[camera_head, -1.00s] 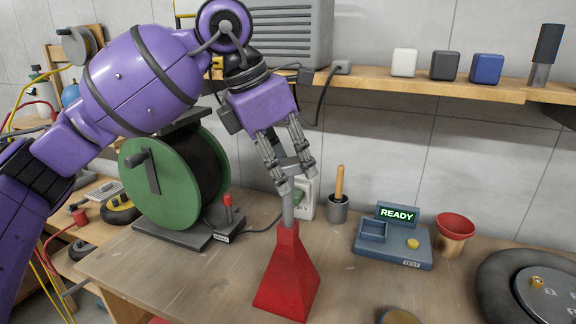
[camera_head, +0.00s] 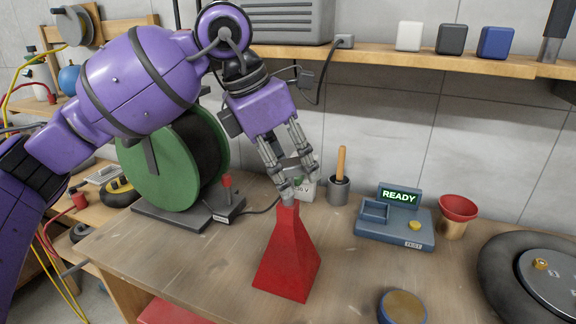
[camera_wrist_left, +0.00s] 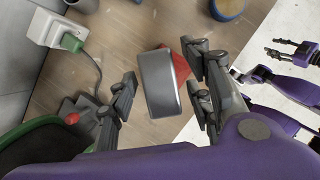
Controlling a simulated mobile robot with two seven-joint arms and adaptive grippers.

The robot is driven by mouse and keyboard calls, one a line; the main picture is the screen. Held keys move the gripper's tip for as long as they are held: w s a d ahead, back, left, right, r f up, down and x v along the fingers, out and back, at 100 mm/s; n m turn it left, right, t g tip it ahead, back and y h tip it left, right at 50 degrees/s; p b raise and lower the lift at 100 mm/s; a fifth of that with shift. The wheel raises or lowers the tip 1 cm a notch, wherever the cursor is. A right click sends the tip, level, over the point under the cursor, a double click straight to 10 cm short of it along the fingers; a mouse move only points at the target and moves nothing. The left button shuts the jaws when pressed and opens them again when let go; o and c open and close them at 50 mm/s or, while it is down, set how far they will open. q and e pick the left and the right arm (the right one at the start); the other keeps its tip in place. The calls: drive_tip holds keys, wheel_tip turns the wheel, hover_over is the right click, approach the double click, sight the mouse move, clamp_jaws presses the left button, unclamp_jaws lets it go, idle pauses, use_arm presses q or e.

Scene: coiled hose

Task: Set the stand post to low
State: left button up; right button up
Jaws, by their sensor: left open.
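The stand has a red tapered base (camera_head: 287,262) on the workbench. In the left wrist view the post's grey flat head (camera_wrist_left: 163,84) sits above the red base (camera_wrist_left: 178,47). My left gripper (camera_head: 298,188) is open, right over the base, with its fingers on either side of the head; a gap shows by the left finger. My right gripper (camera_wrist_left: 286,49) shows small at the right of the left wrist view; its opening is unclear.
A green hose reel (camera_head: 160,170) stands left. Behind the stand are a socket box (camera_head: 306,188) and a grey cup with a wooden handle (camera_head: 339,188). A READY tester (camera_head: 396,228), red funnel (camera_head: 458,208), round blue-rimmed tin (camera_head: 403,308) and black wheel (camera_head: 510,280) lie right.

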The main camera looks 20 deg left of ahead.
use_arm(q)
drive_tip(key=v, duration=1.2)
